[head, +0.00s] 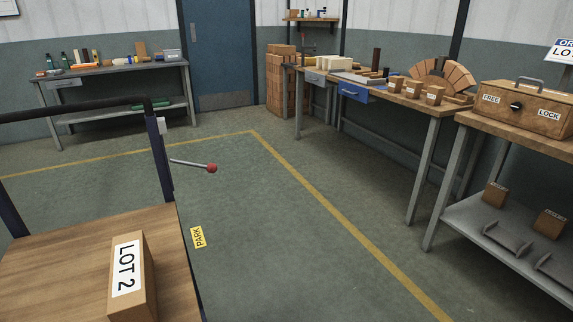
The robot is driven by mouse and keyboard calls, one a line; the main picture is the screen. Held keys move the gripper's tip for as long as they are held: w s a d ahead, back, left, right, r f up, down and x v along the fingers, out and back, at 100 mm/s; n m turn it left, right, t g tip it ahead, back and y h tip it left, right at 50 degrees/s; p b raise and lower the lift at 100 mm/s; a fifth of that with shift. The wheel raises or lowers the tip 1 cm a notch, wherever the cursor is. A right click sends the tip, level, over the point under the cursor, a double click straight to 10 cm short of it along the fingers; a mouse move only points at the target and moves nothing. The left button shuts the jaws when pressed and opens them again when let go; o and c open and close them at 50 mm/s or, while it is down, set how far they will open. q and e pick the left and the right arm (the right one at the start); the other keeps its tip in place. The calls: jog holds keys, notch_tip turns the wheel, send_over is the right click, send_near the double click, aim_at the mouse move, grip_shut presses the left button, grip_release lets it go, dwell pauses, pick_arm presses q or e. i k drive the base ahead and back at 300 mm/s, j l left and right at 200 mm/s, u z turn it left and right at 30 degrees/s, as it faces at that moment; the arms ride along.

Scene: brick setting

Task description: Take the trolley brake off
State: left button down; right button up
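The trolley (75,260) stands at the lower left, with a wooden deck, dark posts and a black push bar (75,110). A metal lever with a red knob (212,168) sticks out to the right from the trolley's near post (160,155), roughly level and tilted slightly down. A yellow PARK label (198,237) shows below the lever, beside the deck's right edge. A box marked LOT 2 (148,280) stands on the deck. Neither of my grippers is in view.
A wooden box marked FREE and LOCK (525,108) sits on the right bench. A workbench with tools (112,65) stands at the back left, beside a blue door (217,55). A bench with blocks (380,85) runs along the right. The floor inside the yellow line (325,205) is clear.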

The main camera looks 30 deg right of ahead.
aim_at(211, 168)
jog(key=z, duration=0.5)
jog(key=i+l, duration=0.4)
jog(key=l, duration=0.15)
jog(key=l+u, duration=0.1)
jog(key=u, duration=1.6)
